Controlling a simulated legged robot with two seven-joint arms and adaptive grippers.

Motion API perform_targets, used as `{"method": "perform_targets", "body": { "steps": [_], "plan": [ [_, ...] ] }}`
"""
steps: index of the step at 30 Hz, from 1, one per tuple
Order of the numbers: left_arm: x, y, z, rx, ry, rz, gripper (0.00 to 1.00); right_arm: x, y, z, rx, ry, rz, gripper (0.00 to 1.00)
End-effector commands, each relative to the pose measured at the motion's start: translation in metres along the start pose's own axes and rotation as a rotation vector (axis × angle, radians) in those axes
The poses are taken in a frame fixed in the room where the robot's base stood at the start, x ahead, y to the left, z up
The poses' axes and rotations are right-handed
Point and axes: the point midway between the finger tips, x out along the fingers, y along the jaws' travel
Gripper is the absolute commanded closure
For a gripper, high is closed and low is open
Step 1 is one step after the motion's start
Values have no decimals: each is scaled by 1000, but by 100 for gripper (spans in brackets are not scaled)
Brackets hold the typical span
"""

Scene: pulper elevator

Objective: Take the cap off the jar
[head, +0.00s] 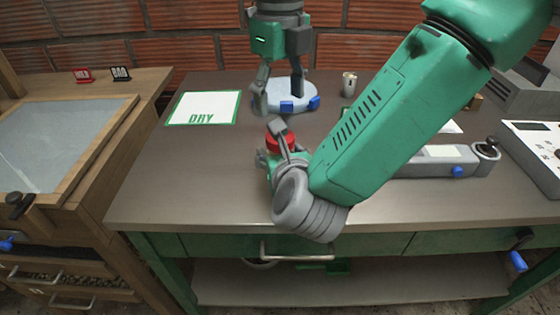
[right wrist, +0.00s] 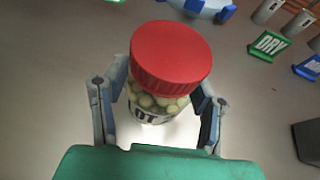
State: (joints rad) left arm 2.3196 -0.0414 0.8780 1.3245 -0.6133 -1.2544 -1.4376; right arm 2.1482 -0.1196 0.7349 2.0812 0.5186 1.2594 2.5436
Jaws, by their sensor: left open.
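A jar (right wrist: 145,107) with a red cap (right wrist: 170,52) stands upright on the workbench. Pale round pieces and a dark-lettered label show through its clear side. In the head view the red cap (head: 283,140) shows just above my right gripper (head: 279,148), and the arm hides most of the jar. In the right wrist view my right gripper's fingers (right wrist: 160,100) stand on either side of the jar's body, below the cap; whether both touch it is unclear. My left gripper (head: 281,98) points down, open and empty, behind and above the jar.
A round white-and-blue device (head: 290,92) sits behind the jar, below my left gripper. A DRY mat (head: 203,108) lies to the left, with clear bench (head: 190,170) before it.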

Motion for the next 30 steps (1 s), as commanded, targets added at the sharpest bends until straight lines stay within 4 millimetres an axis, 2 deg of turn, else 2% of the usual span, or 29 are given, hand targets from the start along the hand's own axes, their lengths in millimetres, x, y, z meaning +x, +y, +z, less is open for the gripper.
{"method": "perform_targets", "body": {
  "steps": [5, 8, 21, 25, 30],
  "plan": [
    [0, 0, 1, 37, 0, 0, 38, 0, 1, -1, 0, 2, 2, 100],
    [0, -1, 0, 141, -1, 1, 38, 0, 1, -1, 1, 2, 3, 100],
    [0, -5, -2, 953, -1, 6, 38, 0, 0, -1, 1, 3, 2, 100],
    [0, -5, -2, 1098, -1, 7, 38, 0, 0, -1, 1, 3, 1, 100],
    [5, -6, -2, 1176, 1, 8, 38, 0, 0, -1, 1, 3, 2, 100]
  ]
}}
